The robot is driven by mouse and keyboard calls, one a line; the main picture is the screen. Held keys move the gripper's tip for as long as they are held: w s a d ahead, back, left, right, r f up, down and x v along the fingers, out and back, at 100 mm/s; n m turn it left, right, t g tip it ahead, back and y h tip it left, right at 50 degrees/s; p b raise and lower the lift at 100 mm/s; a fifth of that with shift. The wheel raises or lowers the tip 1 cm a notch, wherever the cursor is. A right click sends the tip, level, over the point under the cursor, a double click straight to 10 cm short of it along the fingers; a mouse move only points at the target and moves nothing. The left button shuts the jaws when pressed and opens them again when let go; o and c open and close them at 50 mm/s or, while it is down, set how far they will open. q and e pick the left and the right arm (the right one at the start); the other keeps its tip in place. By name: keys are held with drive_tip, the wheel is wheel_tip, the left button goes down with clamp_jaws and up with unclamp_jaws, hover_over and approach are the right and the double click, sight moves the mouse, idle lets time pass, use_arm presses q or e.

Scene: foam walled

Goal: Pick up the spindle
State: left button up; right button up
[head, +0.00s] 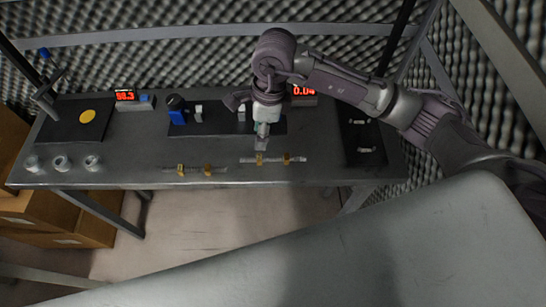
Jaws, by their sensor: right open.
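Two thin grey rods, each with two yellow supports, lie near the front edge of the bench. One rod (246,161) is under my right gripper; the other rod (190,170) is to its left. I cannot tell for sure which is the spindle. My right gripper (262,143) points down, open, just behind and above the right-hand rod, near its left yellow support (259,159). The fingertips are small, and I cannot tell whether they touch anything. My left gripper is out of view.
The grey bench (130,180) also carries several white rings (61,163), a black mat with a yellow disc (87,117), a blue device (177,110), red displays (125,95) and a dark tray (362,135). A large grey surface (330,250) fills the foreground. Boxes (60,215) stand at left.

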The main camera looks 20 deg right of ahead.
drive_tip(key=w+d+h, duration=0.1)
drive_tip(key=d+h, duration=0.1)
drive_tip(key=d, duration=0.2)
drive_tip(key=p, duration=0.2)
hover_over(273, 158)
drive_tip(key=f, duration=0.7)
drive_tip(key=shift+w+d+f, duration=0.25)
drive_tip(key=shift+d+f, duration=0.05)
drive_tip(key=shift+f, duration=0.05)
drive_tip(key=f+p, duration=0.2)
drive_tip(key=f, duration=0.1)
drive_tip(key=f+p, duration=0.1)
drive_tip(key=shift+s+a+f, duration=0.25)
drive_tip(key=shift+a+f, duration=0.05)
drive_tip(key=shift+f, duration=0.55)
clamp_jaws()
